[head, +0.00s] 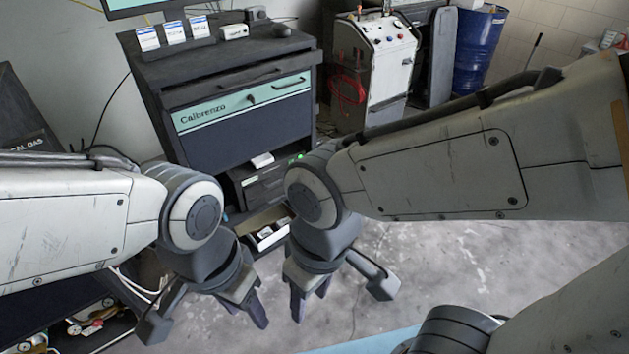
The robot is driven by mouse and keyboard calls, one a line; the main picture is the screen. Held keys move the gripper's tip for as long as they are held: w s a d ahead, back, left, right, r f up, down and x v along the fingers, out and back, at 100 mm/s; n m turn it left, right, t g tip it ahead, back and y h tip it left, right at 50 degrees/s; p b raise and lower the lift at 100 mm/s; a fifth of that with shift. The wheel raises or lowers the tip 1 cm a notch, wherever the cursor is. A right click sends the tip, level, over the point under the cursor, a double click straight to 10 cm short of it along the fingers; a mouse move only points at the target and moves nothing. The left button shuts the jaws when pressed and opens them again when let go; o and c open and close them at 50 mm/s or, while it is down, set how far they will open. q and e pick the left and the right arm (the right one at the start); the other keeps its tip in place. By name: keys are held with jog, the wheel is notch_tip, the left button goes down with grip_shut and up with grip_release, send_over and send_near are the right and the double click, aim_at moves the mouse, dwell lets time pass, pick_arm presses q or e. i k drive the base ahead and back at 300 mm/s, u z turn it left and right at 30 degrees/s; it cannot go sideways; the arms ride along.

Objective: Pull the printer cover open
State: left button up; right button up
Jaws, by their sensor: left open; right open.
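What looks like the printer (266,181) is a dark box on the lower shelf of the workshop cabinet. It has a small green light, and a white piece of paper (262,160) shows at its top. My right arm hides its right part, and I cannot make out the cover's edge or whether it is open. My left gripper (244,309) is open, empty and pointing down, in front of and below the printer, to its left. My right gripper (310,297) is open and empty, also pointing down, to the right of the left one. Neither touches the printer.
The dark cabinet (240,132) has a teal drawer front. A low open tray (256,243) holding small items sits below the printer, just behind my grippers. A grey machine (376,55) with red hose and a blue barrel (478,48) stand behind. Concrete floor (470,262) is clear at right.

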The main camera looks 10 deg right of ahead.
aim_at(259, 187)
jog(key=z, duration=0.05)
jog(key=k, duration=0.65)
jog(key=z, duration=0.75)
jog(key=i, duration=1.2)
jog(key=u, duration=0.55)
jog(key=i, duration=0.4)
jog(key=u, duration=0.5)
